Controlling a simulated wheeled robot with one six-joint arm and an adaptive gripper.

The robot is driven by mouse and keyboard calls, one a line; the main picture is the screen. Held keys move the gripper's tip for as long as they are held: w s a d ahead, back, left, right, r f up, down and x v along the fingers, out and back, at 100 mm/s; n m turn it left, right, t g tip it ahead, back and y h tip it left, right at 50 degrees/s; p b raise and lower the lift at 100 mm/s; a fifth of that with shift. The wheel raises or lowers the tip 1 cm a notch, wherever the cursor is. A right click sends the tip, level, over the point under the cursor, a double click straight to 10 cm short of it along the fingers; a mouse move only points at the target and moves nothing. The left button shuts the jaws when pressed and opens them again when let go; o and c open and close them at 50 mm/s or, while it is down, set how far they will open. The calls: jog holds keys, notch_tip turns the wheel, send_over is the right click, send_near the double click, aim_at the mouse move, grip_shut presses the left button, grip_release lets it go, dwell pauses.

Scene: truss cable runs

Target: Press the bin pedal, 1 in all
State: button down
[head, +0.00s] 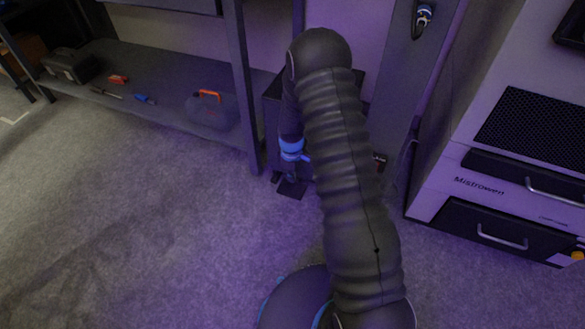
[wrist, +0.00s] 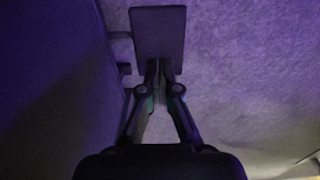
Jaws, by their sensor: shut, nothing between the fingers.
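The bin (head: 272,115) is a dark upright box between the shelf post and a grey panel, largely hidden behind my arm. Its pedal (head: 291,189) is a dark flat plate low at the bin's front, close to the floor. In the wrist view the pedal (wrist: 158,22) is a rectangle at top centre, and the bin's dark side (wrist: 50,85) fills the left. My gripper (wrist: 159,68) is shut and empty, pointing at the pedal. Its fingertips overlap the pedal's lower edge in that view; I cannot tell whether they touch. In the head view the gripper is small and dark above the pedal.
A shelf unit (head: 160,100) on the left holds a toolbox (head: 70,65), small tools and a dark rounded case with an orange handle (head: 209,97). A pale drawer cabinet (head: 450,185) stands on the right. The carpet (head: 130,220) at front left is clear.

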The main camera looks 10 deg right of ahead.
aim_at(292, 188)
jog(key=shift+f, duration=2.4)
jog(key=f+b, duration=0.2)
jog(key=s+a+f+b, duration=0.1)
jog(key=f+b, duration=0.1)
jog(key=s+f+b, duration=0.1)
jog(key=f+b, duration=0.1)
jog(key=f, duration=0.1)
jog(key=shift+a, duration=0.2)
jog(key=shift+s, duration=0.1)
jog(key=shift+r, duration=0.15)
jog(key=s+a+r+p, duration=0.1)
jog(key=s+r, duration=0.1)
jog(key=r, duration=0.4)
jog(key=s+a+r+p, duration=0.1)
jog(key=a+r+p, duration=0.1)
jog(key=r, duration=0.5)
jog(key=shift+s+r+p, duration=0.2)
jog(key=shift+s+p, duration=0.1)
jog(key=shift+s, duration=0.1)
